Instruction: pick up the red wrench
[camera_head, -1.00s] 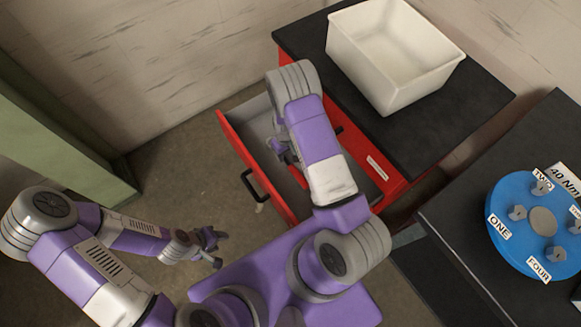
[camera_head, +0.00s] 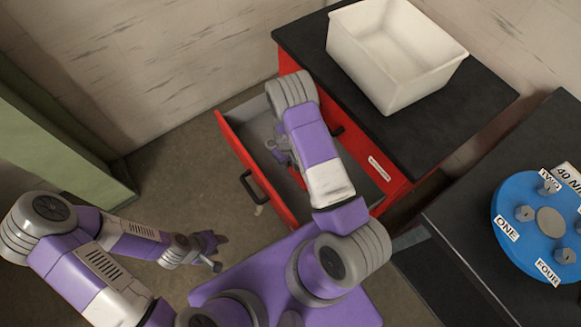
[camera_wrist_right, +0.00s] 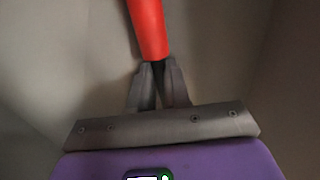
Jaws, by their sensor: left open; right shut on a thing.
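The red wrench (camera_wrist_right: 148,28) shows in the right wrist view as a red handle running up out of the picture. My right gripper (camera_wrist_right: 158,75) is shut on the handle's lower end, with both grey fingers against it. My left gripper (camera_head: 215,252) is open and empty, over the floor left of the drawer.
A white bin (camera_head: 395,60) stands on the black top of the red cabinet (camera_head: 440,125). A blue disc (camera_head: 530,250) with labelled knobs lies on a dark table (camera_head: 450,205) at the right. The drawer walls surround my right gripper. Open floor lies left of the drawer.

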